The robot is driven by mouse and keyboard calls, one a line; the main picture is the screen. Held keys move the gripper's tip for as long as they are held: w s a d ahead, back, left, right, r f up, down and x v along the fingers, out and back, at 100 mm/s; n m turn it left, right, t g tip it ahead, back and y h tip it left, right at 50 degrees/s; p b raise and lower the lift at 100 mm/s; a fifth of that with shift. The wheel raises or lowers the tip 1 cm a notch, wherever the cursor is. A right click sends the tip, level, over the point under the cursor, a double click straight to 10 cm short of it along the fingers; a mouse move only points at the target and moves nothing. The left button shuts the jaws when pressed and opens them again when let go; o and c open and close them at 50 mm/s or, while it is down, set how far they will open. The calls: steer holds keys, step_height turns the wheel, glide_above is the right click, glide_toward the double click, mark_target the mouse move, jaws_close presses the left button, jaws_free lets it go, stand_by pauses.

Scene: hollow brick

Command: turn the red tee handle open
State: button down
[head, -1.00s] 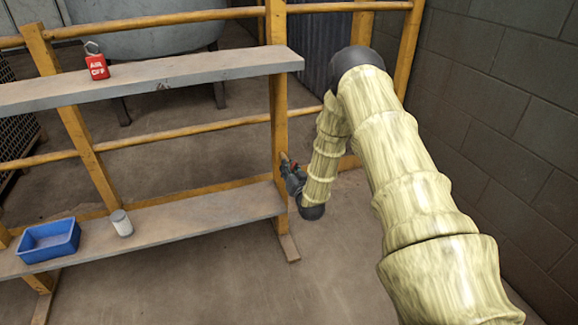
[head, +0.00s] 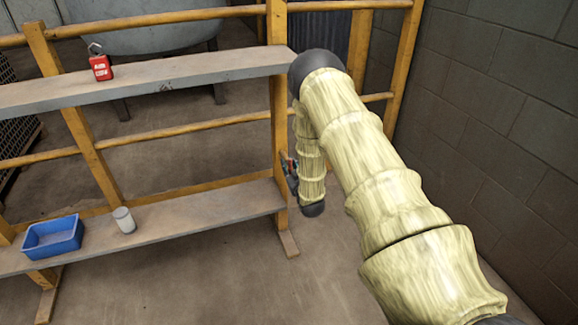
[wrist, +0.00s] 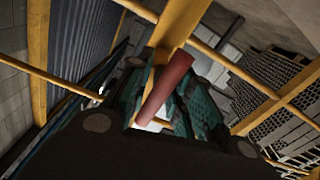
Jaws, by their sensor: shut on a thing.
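The red tee handle (wrist: 166,88) shows in the wrist view as a red bar running aslant between the finger pads of my gripper (wrist: 160,100). My gripper is shut on it. In the head view my gripper (head: 290,172) is small, beside the yellow post at the right end of the shelves, partly hidden by my arm. Only a speck of red shows there. The valve body behind the handle is mostly hidden, so I cannot tell how far the handle is turned.
A yellow post (head: 279,130) carries an upper shelf (head: 180,76) and a lower shelf (head: 190,212). A red padlock tag (head: 101,68) stands on the upper shelf. A blue bin (head: 52,238) and a white-grey canister (head: 124,220) stand on the lower one. A block wall (head: 500,120) is at the right.

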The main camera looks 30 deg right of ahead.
steer(key=shift+d, duration=0.15)
steer(key=c, duration=1.4)
jaws_free()
steer(key=shift+s, duration=0.1)
steer(key=v, duration=1.2)
steer(key=shift+f, duration=0.1)
